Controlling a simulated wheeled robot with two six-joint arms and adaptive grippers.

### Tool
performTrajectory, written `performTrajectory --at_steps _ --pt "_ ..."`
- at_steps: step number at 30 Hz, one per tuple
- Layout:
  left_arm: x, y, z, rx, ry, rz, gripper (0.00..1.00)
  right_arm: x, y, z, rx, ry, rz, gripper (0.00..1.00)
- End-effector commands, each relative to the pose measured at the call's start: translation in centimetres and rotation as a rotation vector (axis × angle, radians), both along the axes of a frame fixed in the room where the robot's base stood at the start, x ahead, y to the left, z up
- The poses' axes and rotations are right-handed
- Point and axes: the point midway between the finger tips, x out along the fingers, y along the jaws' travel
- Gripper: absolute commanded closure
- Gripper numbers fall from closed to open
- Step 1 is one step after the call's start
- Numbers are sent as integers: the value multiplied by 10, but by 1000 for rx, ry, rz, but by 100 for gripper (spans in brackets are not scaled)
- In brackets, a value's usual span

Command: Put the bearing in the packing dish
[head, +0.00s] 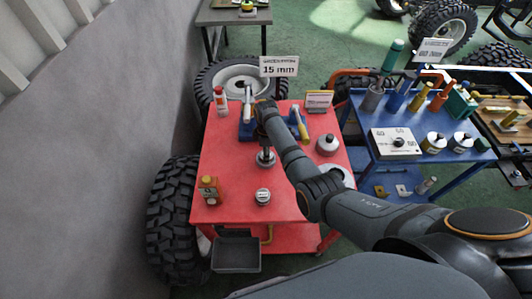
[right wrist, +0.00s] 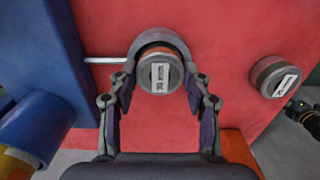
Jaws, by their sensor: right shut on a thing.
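My right gripper (right wrist: 161,82) is pointed down over the red cart, its fingers shut on the bearing (right wrist: 160,76), a short round grey piece with a white label. A dark grey ring shows around its far side. In the head view the bearing (head: 265,158) is below my right gripper (head: 265,148); I cannot tell whether it touches the cart top. My left gripper is not in view.
A similar labelled round piece (head: 262,197) stands nearer on the red cart (head: 235,208). A blue cart (head: 435,160) is at right.

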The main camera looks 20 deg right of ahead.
Motion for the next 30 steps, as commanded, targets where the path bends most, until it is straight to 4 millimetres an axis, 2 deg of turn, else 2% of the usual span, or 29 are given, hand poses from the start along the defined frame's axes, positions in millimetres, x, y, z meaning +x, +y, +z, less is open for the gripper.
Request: performTrajectory --at_steps 1,6,14,17,20,30 --pt "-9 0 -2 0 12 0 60 0 0 -1 0 0 0 50" --pt "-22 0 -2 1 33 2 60 0 0 -1 0 0 0 28" --pt "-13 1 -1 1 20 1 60 0 0 0 0 -1 0 28" --pt "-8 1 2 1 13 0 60 1 0 6 0 -2 0 28" --pt "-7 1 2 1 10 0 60 2 0 22 1 -4 0 28" --pt "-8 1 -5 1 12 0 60 1 0 100 0 -4 -1 28"
